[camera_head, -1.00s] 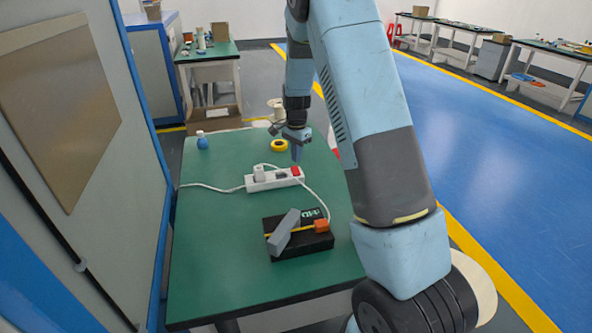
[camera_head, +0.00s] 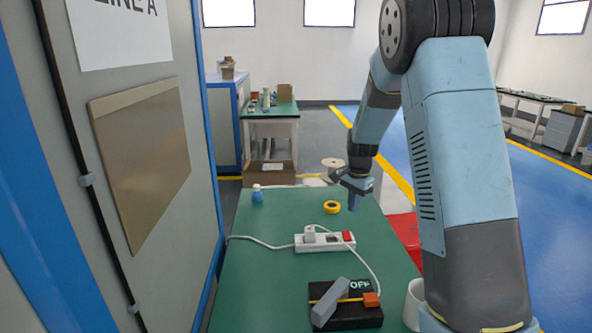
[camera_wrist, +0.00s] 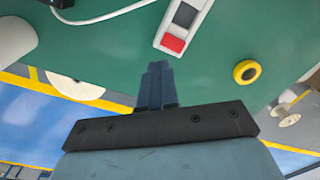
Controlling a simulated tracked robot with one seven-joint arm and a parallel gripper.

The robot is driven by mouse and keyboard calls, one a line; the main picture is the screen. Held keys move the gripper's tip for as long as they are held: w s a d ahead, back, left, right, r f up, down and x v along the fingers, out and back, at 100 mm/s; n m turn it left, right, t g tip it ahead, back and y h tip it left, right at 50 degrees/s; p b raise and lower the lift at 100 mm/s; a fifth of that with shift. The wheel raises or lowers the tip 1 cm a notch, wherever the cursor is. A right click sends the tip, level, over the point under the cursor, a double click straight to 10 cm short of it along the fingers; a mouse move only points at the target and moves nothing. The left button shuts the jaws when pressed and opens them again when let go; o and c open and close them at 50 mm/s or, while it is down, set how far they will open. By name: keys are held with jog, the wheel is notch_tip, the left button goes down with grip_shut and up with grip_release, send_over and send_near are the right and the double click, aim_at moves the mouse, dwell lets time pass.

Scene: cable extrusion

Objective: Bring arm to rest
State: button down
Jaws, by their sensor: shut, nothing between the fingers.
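My gripper (camera_head: 355,204) is shut and empty. It hangs over the right side of the green table (camera_head: 270,280), beyond and to the right of the white power strip. It also shows in the wrist view (camera_wrist: 157,68), fingers together, near the red switch end of the strip. My blue-grey arm reaches down to it from the upper right in the head view. The power strip (camera_head: 318,246) has a plug and a red switch, and it shows in the wrist view (camera_wrist: 186,20) too. A black box (camera_head: 346,318) marked OFF, with a grey lever and orange piece, sits at the near edge.
A white cable (camera_head: 262,242) runs left from the strip. A grey cabinet (camera_head: 60,200) stands close on the left. A cardboard box (camera_head: 268,174) is behind the table.

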jog(key=s+r+n+t, duration=0.2)
jog(key=s+r+n, duration=0.3)
jog(key=s+r, duration=1.15)
jog(key=s+r+n+t, duration=0.1)
jog(key=s+r+n, duration=0.1)
jog(key=s, duration=0.8)
jog(key=s+r+n+t, duration=0.2)
jog(key=s+r+n, duration=0.1)
jog(key=s, duration=0.7)
jog(key=shift+d+n, duration=0.2)
jog(key=shift+n, duration=0.2)
jog(key=shift+r, duration=0.1)
